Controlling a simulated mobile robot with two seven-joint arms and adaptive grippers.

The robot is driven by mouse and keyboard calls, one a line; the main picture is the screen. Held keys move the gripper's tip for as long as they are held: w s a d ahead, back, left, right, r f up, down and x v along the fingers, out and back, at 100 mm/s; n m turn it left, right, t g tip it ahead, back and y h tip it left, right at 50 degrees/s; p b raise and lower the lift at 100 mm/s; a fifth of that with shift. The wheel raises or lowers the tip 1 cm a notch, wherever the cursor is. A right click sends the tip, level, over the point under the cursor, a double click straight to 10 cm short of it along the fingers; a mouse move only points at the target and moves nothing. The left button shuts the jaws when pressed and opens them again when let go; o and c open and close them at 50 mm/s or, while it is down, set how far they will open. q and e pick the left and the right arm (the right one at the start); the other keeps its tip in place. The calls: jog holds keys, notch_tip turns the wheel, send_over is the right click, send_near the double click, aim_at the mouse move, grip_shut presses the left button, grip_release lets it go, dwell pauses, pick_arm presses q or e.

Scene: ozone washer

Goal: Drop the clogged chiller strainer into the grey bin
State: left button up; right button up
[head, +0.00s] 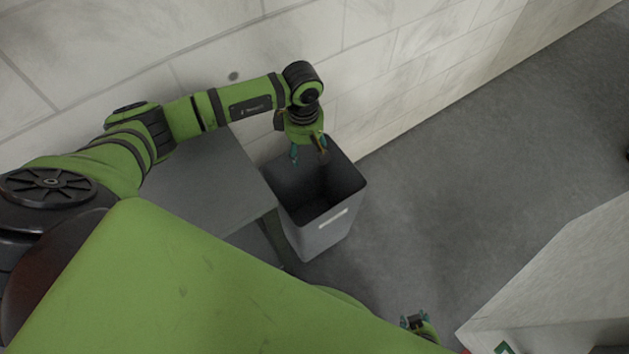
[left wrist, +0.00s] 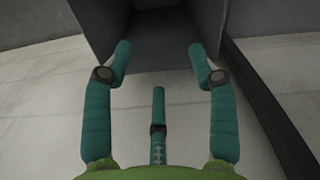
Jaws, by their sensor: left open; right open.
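The grey bin (head: 318,238) stands on the floor against the wall, with its open top facing up. My left gripper (head: 308,151) is over the back part of the bin's opening, with its fingers spread. In the left wrist view, my left gripper (left wrist: 162,62) has its teal fingers apart with nothing between them, and the bin (left wrist: 100,28) lies beyond the fingertips. The bin's inside is dark and I cannot make out anything in it. I see no strainer in either view. My right gripper (head: 415,320) is at the lower edge of the head view, small and partly hidden, apparently empty.
A grey table or cabinet top (head: 205,180) stands left of the bin, under my left arm. The pale block wall (head: 400,60) runs behind the bin. A light box-shaped unit (head: 565,275) is at the lower right. The floor (head: 440,190) between is clear.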

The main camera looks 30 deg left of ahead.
pick_arm(q)
notch_tip(320, 180, up, 10)
jog(key=shift+f, duration=0.15)
dwell(0.5)
